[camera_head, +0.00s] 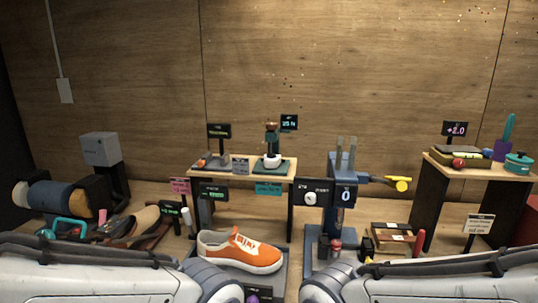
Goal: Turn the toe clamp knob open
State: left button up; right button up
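An orange and white sneaker (240,250) sits on a low dark stand in the middle of the bench, its toe to the right. A small purple round part (253,298) shows at the bottom edge in front of the sneaker, beside a small dark display. I cannot tell whether it is the toe clamp knob; no part is clearly marked as that knob. My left arm comes in at the lower left and my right arm at the lower right. Neither gripper shows; both arms run out of the picture at the bottom edge.
A blue press (339,195) with a yellow-ended handle (398,184) stands right of the sneaker. A small raised shelf (278,175) is behind it. A brown shoe (140,222) and a roller machine (65,193) are at left. A wooden side table (500,171) stands at right.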

aim_at(271, 127)
jog(key=z, duration=0.95)
jog(key=i, duration=0.95)
jog(key=u, duration=2.3)
